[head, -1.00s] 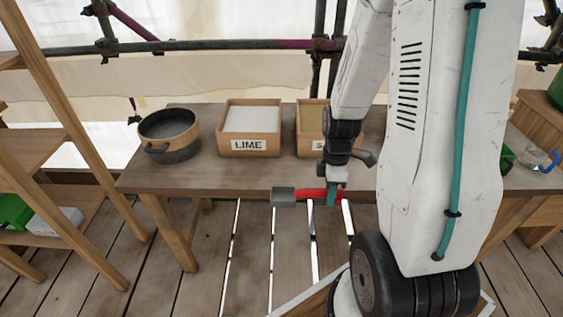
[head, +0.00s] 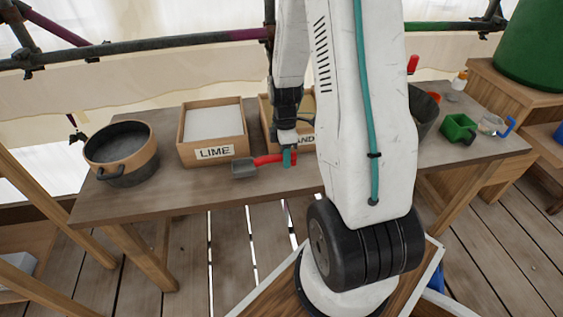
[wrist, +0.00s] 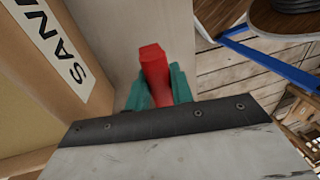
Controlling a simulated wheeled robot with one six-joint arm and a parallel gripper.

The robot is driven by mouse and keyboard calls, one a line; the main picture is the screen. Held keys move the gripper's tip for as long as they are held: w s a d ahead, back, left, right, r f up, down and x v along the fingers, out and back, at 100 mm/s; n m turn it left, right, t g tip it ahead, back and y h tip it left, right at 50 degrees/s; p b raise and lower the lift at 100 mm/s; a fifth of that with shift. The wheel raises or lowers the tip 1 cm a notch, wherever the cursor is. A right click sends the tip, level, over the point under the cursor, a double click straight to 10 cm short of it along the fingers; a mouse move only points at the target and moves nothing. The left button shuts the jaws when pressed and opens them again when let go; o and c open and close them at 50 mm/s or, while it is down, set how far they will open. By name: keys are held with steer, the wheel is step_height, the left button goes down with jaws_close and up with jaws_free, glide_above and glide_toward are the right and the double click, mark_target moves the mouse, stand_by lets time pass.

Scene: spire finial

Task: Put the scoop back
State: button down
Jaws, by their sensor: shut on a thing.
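The scoop (head: 244,168) has a grey metal head and a red handle. My gripper (head: 289,157) is shut on the red handle, and the grey head points left in the head view. In the wrist view the red handle (wrist: 155,72) sits between my teal fingertips. The scoop is in front of the sand box (head: 266,112) and near the lime box (head: 212,137). I cannot tell whether it touches the table. The sand box also shows at the left of the wrist view (wrist: 25,100). My arm hides part of the sand box.
A round pot (head: 121,152) stands at the table's (head: 190,190) left end. Right of my arm are a dark bucket (head: 422,110), a green scoop-like container (head: 459,127) and a clear jug with a blue handle (head: 493,125). The table's front strip left of the scoop is clear.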

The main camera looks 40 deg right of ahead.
mark_target(286, 173)
steer(key=shift+s+f, duration=0.15)
steer(key=shift+f, duration=1.55)
steer(key=c, duration=1.2)
jaws_free()
steer(key=shift+f, duration=0.15)
